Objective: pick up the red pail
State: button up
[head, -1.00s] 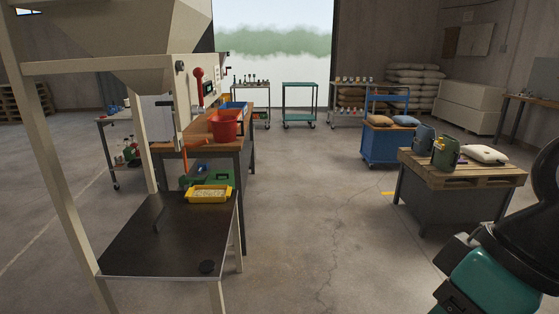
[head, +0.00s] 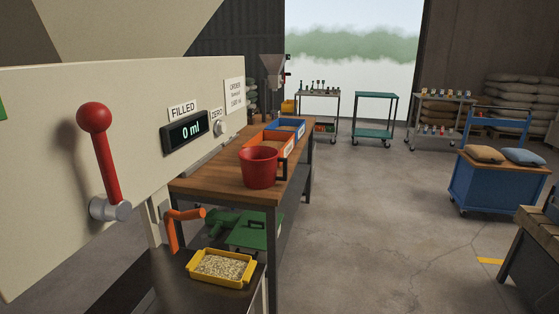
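The red pail (head: 259,169) stands upright on the near end of the wooden workbench (head: 200,189), in the middle of the head view. A dark handle shows at its right side. Its inside is mostly hidden from this angle. Orange and blue bins stand behind it on the same bench. My gripper is not in the head view now.
A panel with a red lever (head: 104,160) and a display reading 0 ml (head: 187,131) fills the left. A yellow tray of grain (head: 221,267) sits on a dark stand below. A blue cart (head: 492,184) stands right. Open floor lies right of the bench.

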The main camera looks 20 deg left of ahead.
aim_at(259, 164)
jog(key=i, duration=1.7)
jog(key=u, duration=1.85)
jog(key=i, duration=0.5)
jog(key=u, duration=0.1)
